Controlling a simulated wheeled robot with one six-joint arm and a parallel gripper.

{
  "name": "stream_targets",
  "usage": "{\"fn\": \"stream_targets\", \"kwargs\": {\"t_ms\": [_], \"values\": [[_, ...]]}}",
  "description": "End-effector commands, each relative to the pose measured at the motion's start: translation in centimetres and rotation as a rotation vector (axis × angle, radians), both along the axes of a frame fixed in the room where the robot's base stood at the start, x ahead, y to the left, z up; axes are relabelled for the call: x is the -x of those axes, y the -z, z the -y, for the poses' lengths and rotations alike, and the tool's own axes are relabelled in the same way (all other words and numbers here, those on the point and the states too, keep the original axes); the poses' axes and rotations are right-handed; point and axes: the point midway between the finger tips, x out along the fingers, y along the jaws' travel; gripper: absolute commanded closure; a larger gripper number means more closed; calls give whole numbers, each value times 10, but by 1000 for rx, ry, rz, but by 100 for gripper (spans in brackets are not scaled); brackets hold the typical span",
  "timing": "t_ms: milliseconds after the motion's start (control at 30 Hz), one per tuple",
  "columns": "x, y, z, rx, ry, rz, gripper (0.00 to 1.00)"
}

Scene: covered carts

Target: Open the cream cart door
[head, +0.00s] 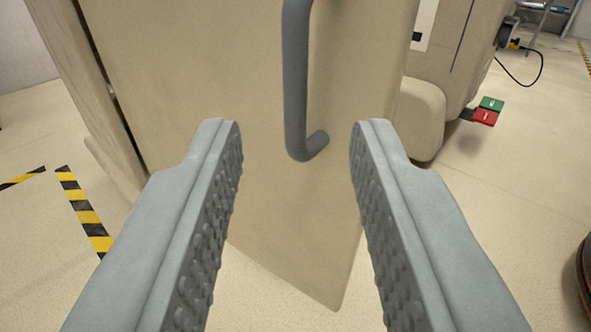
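The cream cart door (190,60) fills the upper middle of the head view, its lower corner pointing down toward the floor. A dark gap runs along its left edge, beside the cart body (62,35). A grey bar handle (296,80) stands upright on the door, its lower end bent back to the panel; its top is cut off by the frame. My gripper (297,145) is open, with one finger on each side of the handle's lower end in the picture. Neither finger visibly touches the handle. The depth between fingers and handle is hard to tell.
A cream rounded housing (418,115) and a taller cream body stand to the right. Green and red pedals (488,110) stick out near the floor. Yellow-black tape (85,215) marks the floor at left. A dark rounded object (583,265) is at the right edge. The floor between is clear.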

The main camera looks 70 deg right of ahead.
Motion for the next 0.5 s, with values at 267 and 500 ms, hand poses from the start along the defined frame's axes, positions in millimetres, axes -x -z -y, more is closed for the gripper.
{"fn": "stream_targets", "kwargs": {"t_ms": [267,500], "values": [[18,0,-42,0,-1,0,68],[23,0,-54,0,0,-1,68]]}}
